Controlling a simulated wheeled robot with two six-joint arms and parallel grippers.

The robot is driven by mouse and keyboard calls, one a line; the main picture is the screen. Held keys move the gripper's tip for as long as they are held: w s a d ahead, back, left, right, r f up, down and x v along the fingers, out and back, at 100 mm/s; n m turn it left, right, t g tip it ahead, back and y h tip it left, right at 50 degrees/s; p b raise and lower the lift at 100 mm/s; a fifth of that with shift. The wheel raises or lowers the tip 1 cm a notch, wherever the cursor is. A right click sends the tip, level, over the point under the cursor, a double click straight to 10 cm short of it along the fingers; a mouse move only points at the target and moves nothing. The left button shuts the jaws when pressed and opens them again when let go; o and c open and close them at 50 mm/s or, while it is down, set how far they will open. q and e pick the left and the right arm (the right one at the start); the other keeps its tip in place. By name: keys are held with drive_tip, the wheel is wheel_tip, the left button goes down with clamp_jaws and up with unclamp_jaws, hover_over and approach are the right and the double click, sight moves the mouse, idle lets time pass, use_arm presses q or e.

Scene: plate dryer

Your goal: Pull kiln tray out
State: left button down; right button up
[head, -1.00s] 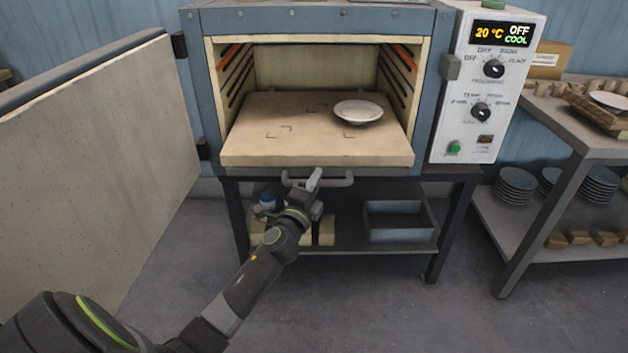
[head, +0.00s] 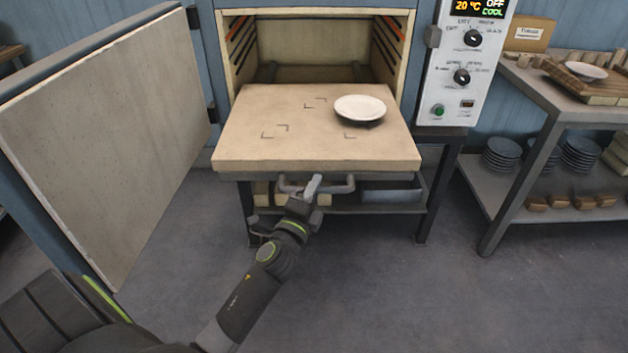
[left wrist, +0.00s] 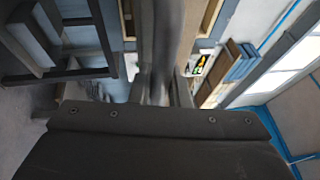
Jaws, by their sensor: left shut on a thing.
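The kiln tray (head: 290,137) is a thick beige slab that juts well out of the kiln (head: 211,40) toward me, with its back part at the kiln mouth. A white plate (head: 360,107) lies on its right half. A grey bar handle (head: 340,186) runs below the tray's front edge. My left gripper (head: 313,186) is shut on the handle near its middle. In the left wrist view the gripper's fingers (left wrist: 160,85) close around a grey bar that fills the upper middle. My right gripper is not seen.
The kiln door (head: 110,140) stands open at the left. The control box (head: 465,65) reads 20 °C and OFF. A side table (head: 545,95) with plates and blocks stands at the right. A bin (head: 390,192) sits on the shelf under the kiln. The front floor is clear.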

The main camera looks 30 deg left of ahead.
use_arm(q)
drive_tip(key=shift+s+d, duration=0.15)
drive_tip(key=shift+s, duration=0.1)
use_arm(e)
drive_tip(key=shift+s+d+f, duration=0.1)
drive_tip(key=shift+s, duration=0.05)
use_arm(q)
drive_tip(key=c, duration=1.4)
unclamp_jaws()
drive_tip(key=shift+o, duration=0.2)
